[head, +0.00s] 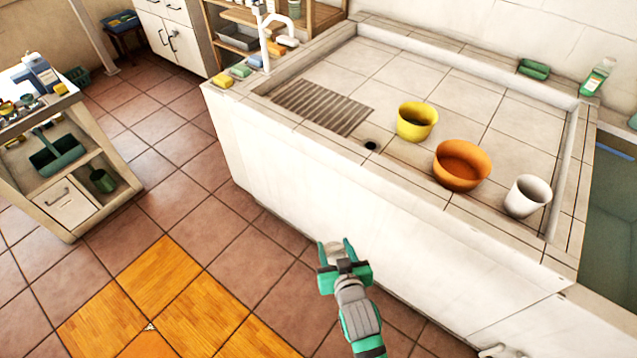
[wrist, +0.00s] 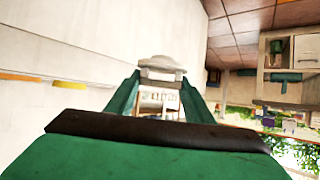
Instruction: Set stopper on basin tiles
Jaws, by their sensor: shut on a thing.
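The pale grey stopper (wrist: 162,68) sits between the two green fingertips of my gripper (wrist: 160,85) in the wrist view. In the head view my gripper (head: 338,250) is in front of the basin's white front wall, lower than its rim and outside the basin. A pale bit of the stopper (head: 331,250) shows between the fingers. The basin tiles (head: 480,88) are cream and lie inside the raised rim. A dark round drain hole (head: 371,145) is near the front rim.
A yellow bowl (head: 417,122), an orange bowl (head: 462,165) and a white cup (head: 528,196) stand along the front of the basin. A ribbed drainboard (head: 322,106) is at left. The tiles behind the bowls are clear. A cart (head: 75,205) stands at left.

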